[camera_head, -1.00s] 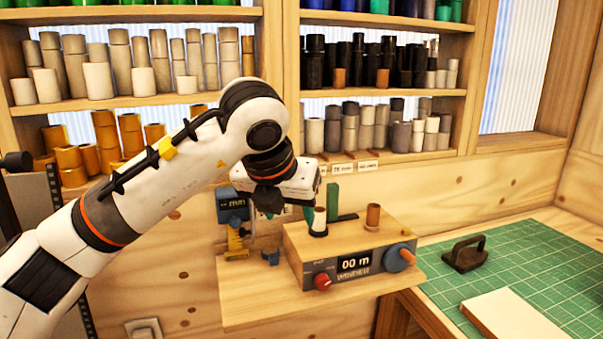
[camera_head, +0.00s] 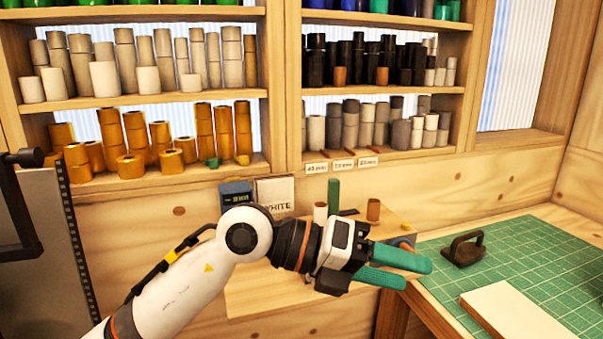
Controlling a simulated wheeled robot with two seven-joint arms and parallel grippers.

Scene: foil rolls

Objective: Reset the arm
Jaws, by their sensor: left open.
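My left arm comes in from the lower left. Its left gripper (camera_head: 408,270) has two green fingers that point right and stand apart with nothing between them. The gripper is in front of the wooden shelf with the measuring device (camera_head: 398,228) and hides most of that device. A white roll (camera_head: 320,212) and a brown roll (camera_head: 373,210) stand upright on the device. My right gripper is not in view.
A green cutting mat (camera_head: 540,262) with a dark handled weight (camera_head: 465,250) and a pale board (camera_head: 515,312) lies at right. Shelves of upright rolls (camera_head: 225,130) fill the back wall. A white card (camera_head: 275,193) stands behind the arm.

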